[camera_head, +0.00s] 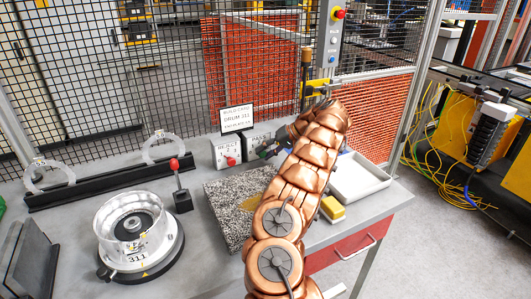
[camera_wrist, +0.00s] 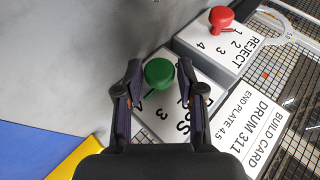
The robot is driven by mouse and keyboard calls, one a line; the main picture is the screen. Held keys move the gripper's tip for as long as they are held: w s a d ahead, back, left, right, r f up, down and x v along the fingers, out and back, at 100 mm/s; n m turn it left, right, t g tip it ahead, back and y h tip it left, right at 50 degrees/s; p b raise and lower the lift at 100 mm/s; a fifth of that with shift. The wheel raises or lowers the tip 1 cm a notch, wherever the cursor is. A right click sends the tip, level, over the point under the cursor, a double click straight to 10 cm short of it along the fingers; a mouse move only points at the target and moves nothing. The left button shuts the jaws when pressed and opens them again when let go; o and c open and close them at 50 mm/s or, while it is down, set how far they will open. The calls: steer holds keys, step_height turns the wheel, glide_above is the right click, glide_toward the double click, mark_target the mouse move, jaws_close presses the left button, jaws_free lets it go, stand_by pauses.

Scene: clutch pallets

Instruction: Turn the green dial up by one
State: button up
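The green dial (camera_wrist: 158,72) is a round knob on the white PASS box (camera_wrist: 163,125). In the wrist view, my gripper (camera_wrist: 158,82) has its two dark fingers apart, one on each side of the dial. A gap shows on both sides, and I cannot tell whether either finger touches it. The fingers cover part of the box's lettering and numbers, so the setting cannot be read. In the head view, the PASS box (camera_head: 257,137) stands at the back of the bench, with the dial mostly hidden by my arm.
The REJECT box (camera_wrist: 234,47) with its red dial (camera_wrist: 221,17) stands close beside the PASS box. A build card (camera_wrist: 256,125) reading DRUM 311 is behind them. A clear drum (camera_head: 133,222), speckled slab (camera_head: 228,202), white tray (camera_head: 358,178) and yellow block (camera_head: 332,208) are on the bench.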

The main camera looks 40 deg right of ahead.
steer(key=shift+o, duration=1.2)
steer(key=v, duration=1.2)
stand_by(0.4)
